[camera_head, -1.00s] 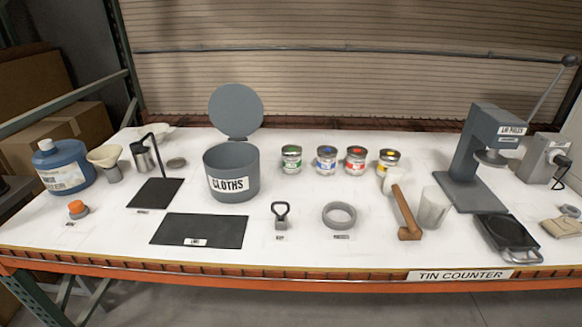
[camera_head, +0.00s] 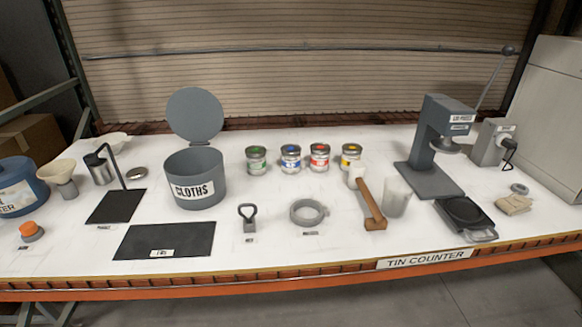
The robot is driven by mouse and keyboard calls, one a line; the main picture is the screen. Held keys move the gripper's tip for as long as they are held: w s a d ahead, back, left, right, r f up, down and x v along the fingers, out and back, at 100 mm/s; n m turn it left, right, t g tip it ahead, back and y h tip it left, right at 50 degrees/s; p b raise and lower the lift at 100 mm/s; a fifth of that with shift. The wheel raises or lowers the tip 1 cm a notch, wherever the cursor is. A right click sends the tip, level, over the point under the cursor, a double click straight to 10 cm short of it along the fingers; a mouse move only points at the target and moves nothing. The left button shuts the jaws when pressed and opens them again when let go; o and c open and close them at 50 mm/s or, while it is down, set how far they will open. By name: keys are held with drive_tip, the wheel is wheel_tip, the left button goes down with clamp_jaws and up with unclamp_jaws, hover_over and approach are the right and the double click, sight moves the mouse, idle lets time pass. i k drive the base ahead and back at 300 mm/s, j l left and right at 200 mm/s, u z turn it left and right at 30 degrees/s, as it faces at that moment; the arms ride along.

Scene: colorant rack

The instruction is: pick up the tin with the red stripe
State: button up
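The tin with the red stripe (camera_head: 319,158) stands upright at the back middle of the white counter, in a row of tins. The blue-striped tin (camera_head: 291,158) is just to its left, and the green-striped tin (camera_head: 256,160) is further left. The yellow-striped tin (camera_head: 351,156) is to its right. Each tin has a coloured dot on its lid matching its stripe. The tins look slightly apart from one another. My gripper is not in view.
A grey cloths bin (camera_head: 194,180) with raised lid stands left of the tins. A lid press (camera_head: 435,150) stands further right. A grey ring (camera_head: 308,212) lies in front of the tins.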

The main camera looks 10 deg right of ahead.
sight(319, 162)
drive_tip(key=i+l+u, duration=0.25)
drive_tip(key=l, duration=0.6)
drive_tip(key=i+l+u, duration=0.25)
drive_tip(key=l, duration=0.65)
drive_tip(key=i+l+u, duration=0.1)
drive_tip(key=l+u, duration=0.15)
drive_tip(key=l, duration=0.65)
drive_tip(key=l+u, duration=0.25)
drive_tip(key=l, duration=0.7)
drive_tip(key=i, duration=0.05)
